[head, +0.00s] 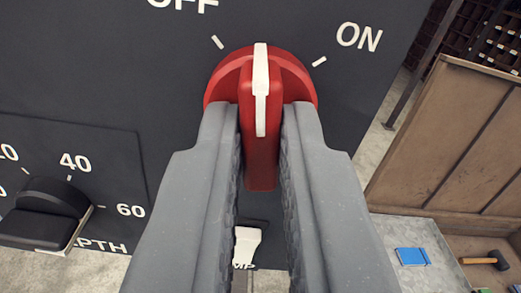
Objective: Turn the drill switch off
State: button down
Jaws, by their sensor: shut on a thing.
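The drill switch is a red rotary knob (262,75) with a white pointer line, on a dark panel (110,70) in the head view. Its pointer stands near upright in the picture, between the OFF mark (218,42) at upper left and the ON mark (320,62) at upper right. My gripper (261,115) comes from below, with its two grey fingers on either side of the knob's raised grip. The fingers are shut on that grip and hide parts of the knob's lower sides.
A black depth knob (45,215) with a number scale is at lower left on the panel. A white switch lever (246,245) shows between my fingers. To the right are a brown wooden panel (450,150), a blue item (412,257) and a hammer (490,260).

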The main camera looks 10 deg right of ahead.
jog(key=n, duration=0.3)
jog(key=shift+f, duration=0.2)
jog(key=shift+n+p, duration=0.3)
jog(key=shift+n, duration=1.6)
jog(key=c, duration=1.5)
grip_release()
jog(key=shift+w, duration=0.1)
jog(key=shift+r, duration=0.1)
